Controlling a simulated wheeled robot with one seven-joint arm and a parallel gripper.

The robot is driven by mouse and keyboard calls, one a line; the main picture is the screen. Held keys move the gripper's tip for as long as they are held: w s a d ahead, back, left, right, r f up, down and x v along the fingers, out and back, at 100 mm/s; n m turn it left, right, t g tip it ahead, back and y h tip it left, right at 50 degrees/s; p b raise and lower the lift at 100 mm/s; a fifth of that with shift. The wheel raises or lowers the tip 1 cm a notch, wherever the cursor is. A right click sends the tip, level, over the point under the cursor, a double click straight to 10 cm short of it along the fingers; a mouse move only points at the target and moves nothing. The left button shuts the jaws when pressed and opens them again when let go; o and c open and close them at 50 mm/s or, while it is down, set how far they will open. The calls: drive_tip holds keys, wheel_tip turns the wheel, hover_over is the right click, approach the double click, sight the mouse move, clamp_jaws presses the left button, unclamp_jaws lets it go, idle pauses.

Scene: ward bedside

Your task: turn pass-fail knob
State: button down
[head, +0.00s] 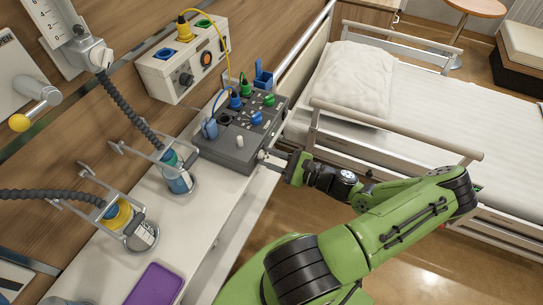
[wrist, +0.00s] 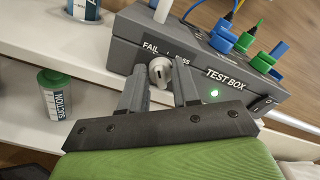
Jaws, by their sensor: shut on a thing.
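The grey test box (head: 225,153) stands on the white shelf, with "FAIL" and "TEST BOX" printed on its front edge in the wrist view. The pass-fail knob (wrist: 160,72) is a round pale metal knob on the box's front face, below the printed labels. My gripper (wrist: 160,85) has one finger on each side of the knob and is shut on it. In the head view, my gripper (head: 274,157) reaches the box's front right corner from the right, and the knob is mostly hidden there.
A green light (wrist: 214,93) glows right of the knob, and a black rocker switch (wrist: 262,104) sits farther right. Coloured plugs and cables crowd the box's top. A green-lidded suction canister (wrist: 55,92) stands lower left. The bed (head: 420,110) lies right of the box.

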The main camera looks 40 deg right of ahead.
drive_tip(key=shift+a+f+n, duration=0.1)
drive_tip(key=shift+n, duration=1)
drive_tip(key=c, duration=0.9)
unclamp_jaws()
drive_tip(key=shift+o, duration=0.2)
drive_tip(key=p+v, duration=0.1)
drive_tip(key=v, duration=1.4)
drive_tip(key=shift+s, duration=0.4)
